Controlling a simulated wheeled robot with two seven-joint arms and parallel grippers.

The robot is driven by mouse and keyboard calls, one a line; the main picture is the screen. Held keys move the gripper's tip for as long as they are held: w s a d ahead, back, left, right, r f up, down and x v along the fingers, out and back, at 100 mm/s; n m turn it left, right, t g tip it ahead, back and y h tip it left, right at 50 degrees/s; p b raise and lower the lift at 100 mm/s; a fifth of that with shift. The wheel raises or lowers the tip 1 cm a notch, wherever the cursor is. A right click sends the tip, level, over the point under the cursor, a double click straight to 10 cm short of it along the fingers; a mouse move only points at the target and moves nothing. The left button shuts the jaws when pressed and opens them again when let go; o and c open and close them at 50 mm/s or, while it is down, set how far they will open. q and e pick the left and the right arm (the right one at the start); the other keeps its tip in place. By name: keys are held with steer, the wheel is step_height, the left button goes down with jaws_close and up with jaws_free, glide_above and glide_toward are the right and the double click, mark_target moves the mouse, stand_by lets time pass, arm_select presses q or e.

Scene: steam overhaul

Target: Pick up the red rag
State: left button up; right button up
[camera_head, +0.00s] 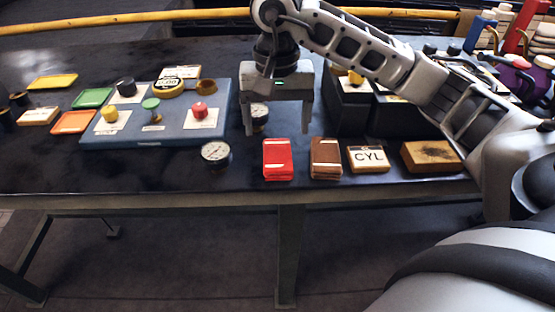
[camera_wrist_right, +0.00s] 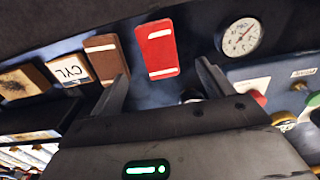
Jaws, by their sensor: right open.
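The red rag (camera_head: 277,159) lies folded near the front edge of the dark table, with pale bands at its ends. It also shows in the right wrist view (camera_wrist_right: 158,50), ahead of the fingers and roughly between their lines. My right gripper (camera_head: 278,132) is open and empty, its fingers pointing down just behind the rag in the head view. In the right wrist view the gripper (camera_wrist_right: 160,85) shows two spread fingers with nothing between them. My left gripper is not in view.
A brown folded rag (camera_head: 326,158) lies close to the right of the red one, then a CYL box (camera_head: 368,158) and a sponge-like block (camera_head: 431,156). A pressure gauge (camera_head: 215,153) is to the left. A blue board (camera_head: 160,128) with knobs and black bins (camera_head: 350,106) stand behind.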

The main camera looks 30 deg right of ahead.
mark_target(277, 154)
steer(key=shift+d+f+p, duration=0.15)
steer(key=shift+f+p, duration=0.3)
steer(key=shift+f, duration=3.15)
steer(key=c, duration=1.1)
